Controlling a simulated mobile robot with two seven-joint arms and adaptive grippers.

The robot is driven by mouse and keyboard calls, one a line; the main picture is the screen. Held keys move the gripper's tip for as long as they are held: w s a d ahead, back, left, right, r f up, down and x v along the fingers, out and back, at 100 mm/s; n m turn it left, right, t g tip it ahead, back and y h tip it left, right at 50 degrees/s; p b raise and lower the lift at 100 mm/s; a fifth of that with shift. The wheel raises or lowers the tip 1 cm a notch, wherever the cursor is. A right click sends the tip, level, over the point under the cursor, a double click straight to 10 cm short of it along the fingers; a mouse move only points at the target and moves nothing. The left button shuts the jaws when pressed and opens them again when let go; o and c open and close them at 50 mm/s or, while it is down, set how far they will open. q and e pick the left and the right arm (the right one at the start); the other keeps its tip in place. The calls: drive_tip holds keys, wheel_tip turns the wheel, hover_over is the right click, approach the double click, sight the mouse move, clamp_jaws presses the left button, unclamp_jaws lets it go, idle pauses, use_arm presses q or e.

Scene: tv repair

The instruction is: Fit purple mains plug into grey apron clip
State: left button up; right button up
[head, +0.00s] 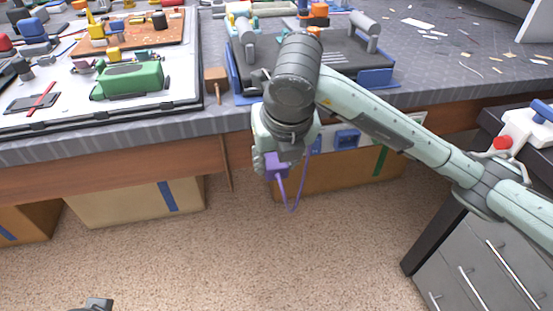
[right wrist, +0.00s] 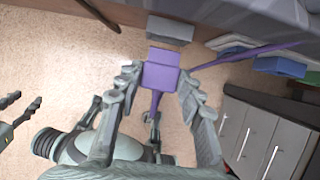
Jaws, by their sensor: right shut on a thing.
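My right gripper (head: 272,160) hangs in front of the bench's front edge and is shut on the purple mains plug (head: 278,171). In the right wrist view its fingers (right wrist: 159,78) sit on both sides of the plug's purple block (right wrist: 161,68). A purple cord (head: 292,208) loops below it and back up toward the bench. A grey block (right wrist: 170,29), likely the grey apron clip, is just beyond the plug, apart from it; I cannot make it out in the head view. My left gripper (right wrist: 25,104) shows at the left edge, fingers apart and empty.
A white panel with a blue socket (head: 347,138) is on the bench front, right of the gripper. Cardboard boxes (head: 135,199) stand under the bench. A grey drawer cabinet (head: 480,265) is at the right. The carpet in front is clear.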

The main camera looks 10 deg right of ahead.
drive_tip(key=shift+w+a+b, duration=0.1)
drive_tip(key=shift+w+b, duration=0.35)
drive_tip(key=shift+w, duration=0.85)
drive_tip(key=o, duration=1.2)
drive_tip(key=shift+o, duration=0.2)
drive_tip(key=shift+r, duration=0.1)
drive_tip(key=v, duration=1.1)
drive_tip(key=shift+s+r, duration=0.15)
drive_tip(key=shift+r, duration=0.25)
